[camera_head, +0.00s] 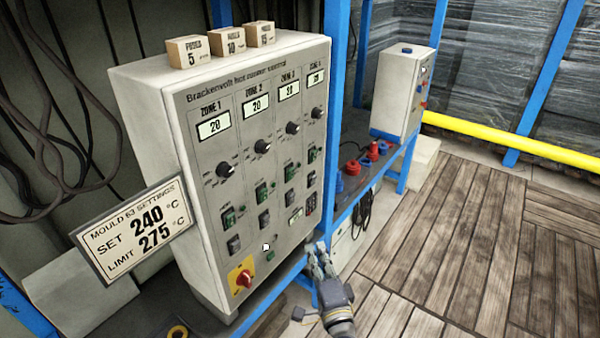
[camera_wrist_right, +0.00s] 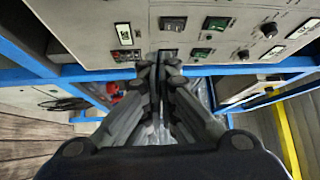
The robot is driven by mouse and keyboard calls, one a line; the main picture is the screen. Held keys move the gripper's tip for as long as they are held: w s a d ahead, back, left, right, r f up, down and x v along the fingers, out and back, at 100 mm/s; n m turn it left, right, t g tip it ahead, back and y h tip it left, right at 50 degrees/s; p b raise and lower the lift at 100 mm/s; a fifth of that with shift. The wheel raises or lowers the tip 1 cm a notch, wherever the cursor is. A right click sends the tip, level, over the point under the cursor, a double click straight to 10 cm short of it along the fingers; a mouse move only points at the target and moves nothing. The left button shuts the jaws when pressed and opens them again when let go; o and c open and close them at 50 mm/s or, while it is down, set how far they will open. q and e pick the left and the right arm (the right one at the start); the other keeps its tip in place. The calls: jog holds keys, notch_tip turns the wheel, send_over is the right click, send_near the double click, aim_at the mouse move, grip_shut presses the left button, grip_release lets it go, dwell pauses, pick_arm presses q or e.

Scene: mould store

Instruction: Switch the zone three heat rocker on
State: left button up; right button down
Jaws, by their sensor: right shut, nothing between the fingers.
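The Bracken heater control cabinet (camera_head: 170,110) shows its grey panel in the head view. The zone 3 column has a display (camera_head: 288,90) reading 20, a knob (camera_head: 292,128), a green-faced switch (camera_head: 290,172) and a dark rocker (camera_head: 290,198) below. Their small labels are unreadable, so I cannot tell which is the heat rocker or its position. My right gripper (camera_head: 317,247) is shut and empty, by the cabinet's lower right edge. In the wrist view the gripper (camera_wrist_right: 157,68) points at the panel, with the zone 3 dark rocker (camera_wrist_right: 172,23) beyond. My left gripper is out of view.
A red rotary switch (camera_head: 243,279) sits low on the panel. A settings card (camera_head: 136,230) sticks out at the left. Several small blocks (camera_head: 233,41) stand on top. Right of the cabinet are a blue frame (camera_head: 366,196) and a second box (camera_head: 396,95).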

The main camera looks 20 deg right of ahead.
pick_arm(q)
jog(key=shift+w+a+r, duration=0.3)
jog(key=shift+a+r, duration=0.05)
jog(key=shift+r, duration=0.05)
pick_arm(e)
notch_tip(320, 180, up, 9)
jog(key=d+m+t+h, duration=0.1)
jog(key=m+h, duration=0.1)
jog(key=m, duration=0.2)
jog(key=shift+w+d+r, duration=0.15)
jog(key=shift+d+r, duration=0.05)
jog(key=p, duration=0.3)
send_near(291, 173)
jog(key=w+d+r, duration=0.1)
jog(key=w+d, duration=0.4)
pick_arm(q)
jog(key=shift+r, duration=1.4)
pick_arm(e)
jog(key=shift+w+a+r, duration=0.3)
jog(key=shift+w+a, duration=0.2)
jog(key=shift+w, duration=0.25)
